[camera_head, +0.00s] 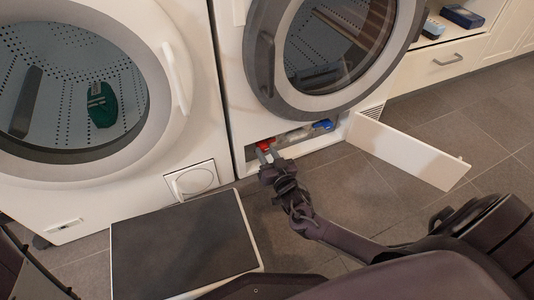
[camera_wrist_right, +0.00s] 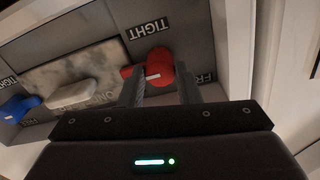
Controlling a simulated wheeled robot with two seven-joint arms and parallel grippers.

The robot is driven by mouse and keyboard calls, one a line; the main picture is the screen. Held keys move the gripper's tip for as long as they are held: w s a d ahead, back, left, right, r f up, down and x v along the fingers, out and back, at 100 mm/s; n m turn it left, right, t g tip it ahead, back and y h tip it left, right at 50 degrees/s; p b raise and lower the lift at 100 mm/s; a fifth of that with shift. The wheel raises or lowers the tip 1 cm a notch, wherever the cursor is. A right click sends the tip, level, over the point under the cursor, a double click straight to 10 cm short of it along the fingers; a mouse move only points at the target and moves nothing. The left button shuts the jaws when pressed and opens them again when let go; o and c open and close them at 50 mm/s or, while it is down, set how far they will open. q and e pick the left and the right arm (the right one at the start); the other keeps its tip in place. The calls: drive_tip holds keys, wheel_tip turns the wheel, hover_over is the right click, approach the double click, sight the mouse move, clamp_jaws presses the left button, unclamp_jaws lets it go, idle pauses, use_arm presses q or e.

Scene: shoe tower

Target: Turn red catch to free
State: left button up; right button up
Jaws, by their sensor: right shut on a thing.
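The red catch (camera_head: 265,143) is in the low open compartment under the right-hand machine's door. My right gripper (camera_head: 268,154) reaches into the compartment. Its fingers (camera_wrist_right: 160,88) are shut on the red catch, one on each side, and hide part of it. My left gripper is not in view.
A blue catch (camera_head: 322,125) sits at the compartment's other end, with a pale handle (camera_wrist_right: 88,94) between them. An open white flap (camera_head: 408,150) sticks out to the right. A dark-topped low platform (camera_head: 180,245) stands in front of the left machine (camera_head: 195,120).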

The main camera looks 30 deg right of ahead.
drive_tip(key=n+p, duration=0.2)
drive_tip(key=n, duration=0.1)
drive_tip(key=shift+r, duration=0.1)
drive_tip(key=n+p, duration=0.2)
drive_tip(key=n, duration=0.2)
drive_tip(key=shift+n, duration=0.4)
drive_tip(key=n+p, duration=0.2)
drive_tip(key=n, duration=0.7)
drive_tip(key=shift+n+p, duration=0.3)
drive_tip(key=shift+p, duration=0.05)
drive_tip(key=shift+n, duration=0.3)
drive_tip(key=o, duration=1)
